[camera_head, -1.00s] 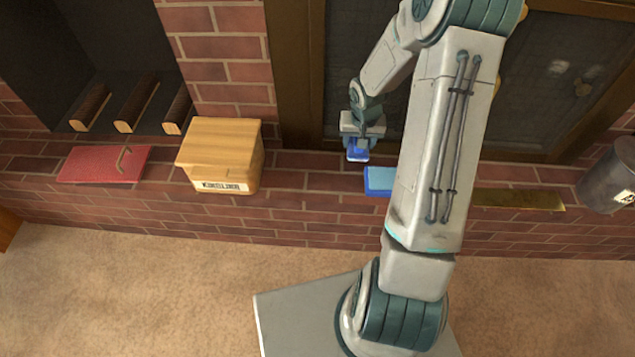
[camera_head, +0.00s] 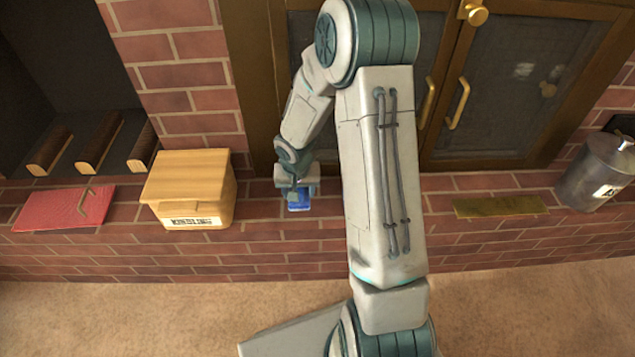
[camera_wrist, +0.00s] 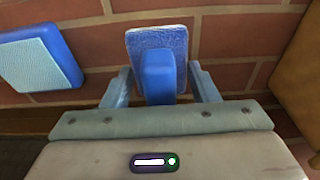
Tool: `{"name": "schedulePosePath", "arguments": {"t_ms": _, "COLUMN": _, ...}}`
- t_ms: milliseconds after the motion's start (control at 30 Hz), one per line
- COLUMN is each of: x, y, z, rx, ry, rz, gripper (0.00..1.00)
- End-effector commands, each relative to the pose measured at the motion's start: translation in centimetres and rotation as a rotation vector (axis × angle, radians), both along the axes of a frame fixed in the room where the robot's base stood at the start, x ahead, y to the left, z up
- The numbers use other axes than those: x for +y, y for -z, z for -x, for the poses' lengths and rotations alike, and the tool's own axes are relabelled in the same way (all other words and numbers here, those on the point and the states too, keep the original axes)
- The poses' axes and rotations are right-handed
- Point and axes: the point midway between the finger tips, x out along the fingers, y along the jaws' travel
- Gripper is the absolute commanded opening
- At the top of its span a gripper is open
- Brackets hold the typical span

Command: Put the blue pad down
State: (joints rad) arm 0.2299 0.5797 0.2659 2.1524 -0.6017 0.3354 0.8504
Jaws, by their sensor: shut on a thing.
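My gripper (camera_head: 298,194) is shut on a blue pad (camera_head: 299,205), over the brick ledge to the right of the wooden box. A second blue pad (camera_wrist: 42,58) with a light blue face lies to the left in the wrist view, apart from the held one. My arm seems to hide it in the head view.
The wooden kindling box (camera_head: 190,188) stands on the brick ledge (camera_head: 265,235), with a red board (camera_head: 62,208) left of it. A brass plate (camera_head: 500,206) and a metal canister (camera_head: 597,172) are at the right. Glazed doors (camera_head: 500,110) stand behind the ledge.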

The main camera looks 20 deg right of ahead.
Motion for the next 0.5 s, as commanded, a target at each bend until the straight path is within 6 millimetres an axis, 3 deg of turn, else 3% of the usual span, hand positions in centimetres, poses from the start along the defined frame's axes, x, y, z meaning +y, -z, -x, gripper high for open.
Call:
{"name": "schedulePosePath", "arguments": {"t_ms": 67, "x": 1.6, "y": 1.6, "z": 0.2, "rx": 0.001, "ry": -0.004, "rz": 0.0, "gripper": 0.36}}
{"name": "schedulePosePath", "arguments": {"t_ms": 200, "x": 1.1, "y": 3.4, "z": 0.1, "rx": 0.002, "ry": 0.002, "rz": 0.0, "gripper": 0.36}}
{"name": "schedulePosePath", "arguments": {"t_ms": 500, "x": 1.1, "y": 4.3, "z": 0.1, "rx": 0.0, "ry": 0.001, "rz": -0.001, "gripper": 0.36}}
